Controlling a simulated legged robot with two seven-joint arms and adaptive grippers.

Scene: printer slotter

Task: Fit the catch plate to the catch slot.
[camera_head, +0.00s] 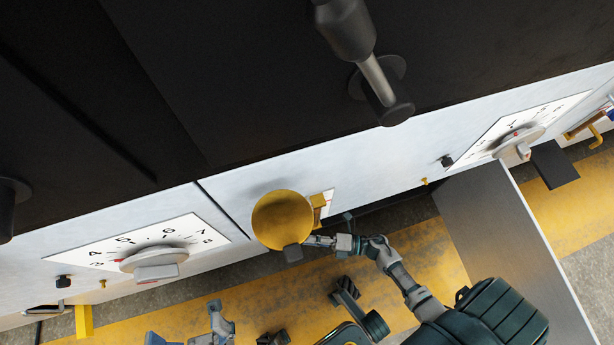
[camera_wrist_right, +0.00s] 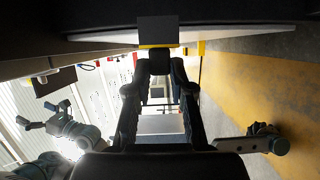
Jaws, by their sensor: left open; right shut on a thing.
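My right arm comes in from the right in the head view. Its gripper (camera_head: 311,241) meets a round yellow piece with a dark grey tab (camera_head: 283,218), in front of the white machine face. In the right wrist view, the black gripper (camera_wrist_right: 158,68) is shut on the catch plate, whose dark grey square (camera_wrist_right: 158,30) and yellow edge show at the fingertips. A small yellow bracket (camera_head: 319,201) is beside the disc; I cannot tell if it is the catch slot. My left gripper (camera_head: 200,325) is open and empty at the bottom left, partly cut off.
White dials stand left (camera_head: 155,262) and right (camera_head: 516,148) on the machine face. A black overhang with a handle (camera_head: 345,28) covers the top. A grey panel (camera_head: 505,235) stands out at right. A dark plate (camera_head: 553,163) projects beyond it.

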